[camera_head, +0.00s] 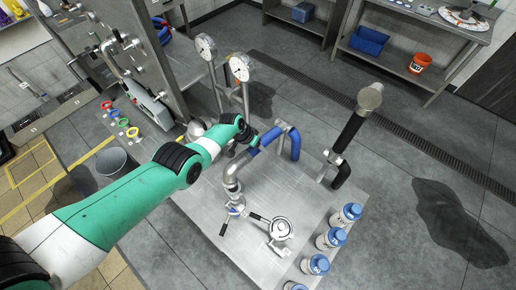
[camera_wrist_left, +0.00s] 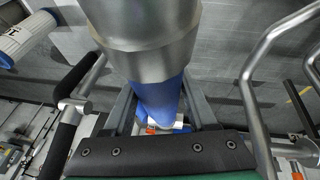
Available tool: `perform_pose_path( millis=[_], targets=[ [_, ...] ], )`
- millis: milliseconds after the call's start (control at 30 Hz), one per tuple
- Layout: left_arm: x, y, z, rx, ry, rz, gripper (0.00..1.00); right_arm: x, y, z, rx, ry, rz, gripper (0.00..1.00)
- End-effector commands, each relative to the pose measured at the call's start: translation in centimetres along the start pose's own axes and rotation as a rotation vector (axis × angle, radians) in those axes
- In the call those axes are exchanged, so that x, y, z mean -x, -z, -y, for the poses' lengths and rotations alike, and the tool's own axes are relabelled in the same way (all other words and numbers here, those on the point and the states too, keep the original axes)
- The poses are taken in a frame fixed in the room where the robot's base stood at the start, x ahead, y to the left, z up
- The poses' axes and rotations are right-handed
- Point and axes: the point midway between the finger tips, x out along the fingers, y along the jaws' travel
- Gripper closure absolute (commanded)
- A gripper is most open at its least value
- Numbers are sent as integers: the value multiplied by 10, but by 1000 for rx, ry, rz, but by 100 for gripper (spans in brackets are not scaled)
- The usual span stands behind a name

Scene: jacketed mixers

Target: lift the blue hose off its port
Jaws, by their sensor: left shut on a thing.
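My left gripper (camera_head: 252,146) is at the hose's left part, just behind the coupling. In the left wrist view the blue hose (camera_wrist_left: 160,98) runs between the two fingers, which are shut on it, and a large metal collar (camera_wrist_left: 146,40) fills the top. The port under the coupling is partly hidden, so I cannot tell whether the hose sits on it. My right gripper is not in view.
Two round gauges (camera_head: 240,68) stand behind my left gripper. Several blue-lidded jars (camera_head: 331,238) line the platform's right edge.

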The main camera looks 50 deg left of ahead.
Motion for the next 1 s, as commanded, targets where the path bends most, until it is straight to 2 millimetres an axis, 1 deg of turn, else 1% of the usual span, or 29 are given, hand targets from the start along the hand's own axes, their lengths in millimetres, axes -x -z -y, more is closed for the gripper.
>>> perform_pose_path(
  millis=[33, 233, 400, 667, 700, 833, 1000],
  targets=[
    [-1, 3, 1, 3, 3, 9, 100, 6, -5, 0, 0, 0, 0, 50],
    [9, 10, -2, 13, 11, 66, 100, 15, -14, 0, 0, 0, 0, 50],
    [16, 11, -4, 18, 13, 88, 100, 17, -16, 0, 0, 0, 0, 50],
    [18, 11, -5, 18, 12, 90, 100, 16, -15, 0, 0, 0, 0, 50],
    [18, 11, -5, 18, 12, 90, 37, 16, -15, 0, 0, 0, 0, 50],
    [17, 10, -5, 18, 12, 91, 14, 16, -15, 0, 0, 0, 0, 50],
    [17, 10, -4, 18, 13, 92, 14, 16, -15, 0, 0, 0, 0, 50]
  ],
)
